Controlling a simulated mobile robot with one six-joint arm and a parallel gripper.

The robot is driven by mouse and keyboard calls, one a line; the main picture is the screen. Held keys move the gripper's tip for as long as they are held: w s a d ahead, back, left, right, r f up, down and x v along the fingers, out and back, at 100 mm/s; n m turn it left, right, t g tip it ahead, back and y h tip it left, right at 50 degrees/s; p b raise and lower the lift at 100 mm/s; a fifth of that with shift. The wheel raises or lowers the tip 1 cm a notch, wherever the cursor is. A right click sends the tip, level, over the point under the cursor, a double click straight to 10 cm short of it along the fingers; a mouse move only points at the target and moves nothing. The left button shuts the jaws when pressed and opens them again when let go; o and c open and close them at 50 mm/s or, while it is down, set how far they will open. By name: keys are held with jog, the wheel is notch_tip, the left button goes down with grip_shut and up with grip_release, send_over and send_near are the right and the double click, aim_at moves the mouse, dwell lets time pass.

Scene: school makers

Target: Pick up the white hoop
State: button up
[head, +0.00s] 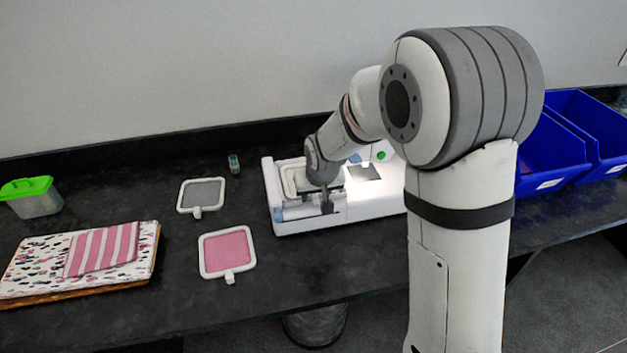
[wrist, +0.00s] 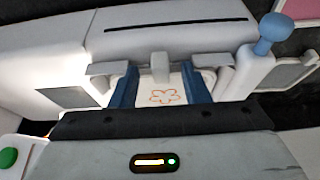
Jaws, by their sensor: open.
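The white hoop (head: 288,181) sits in the white machine (head: 350,210), partly hidden by my arm in the head view. In the wrist view its white cloth with an orange flower outline (wrist: 163,97) shows between my fingers, below an upright white tab (wrist: 160,67). My gripper (head: 327,205) is over the front left part of the machine. In the wrist view my gripper (wrist: 160,84) is open, with one blue finger on each side of the tab and a gap to it on both sides. I cannot tell how far the fingertips are above the hoop.
A grey hoop (head: 202,194) and a pink hoop (head: 227,251) lie left of the machine. A small bottle (head: 234,164) stands behind. Patterned cloth (head: 40,262) and a green-lidded box (head: 35,198) are farther left; blue bins (head: 550,150) are at right.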

grip_shut()
dwell(0.4)
jog(key=shift+r, duration=0.1)
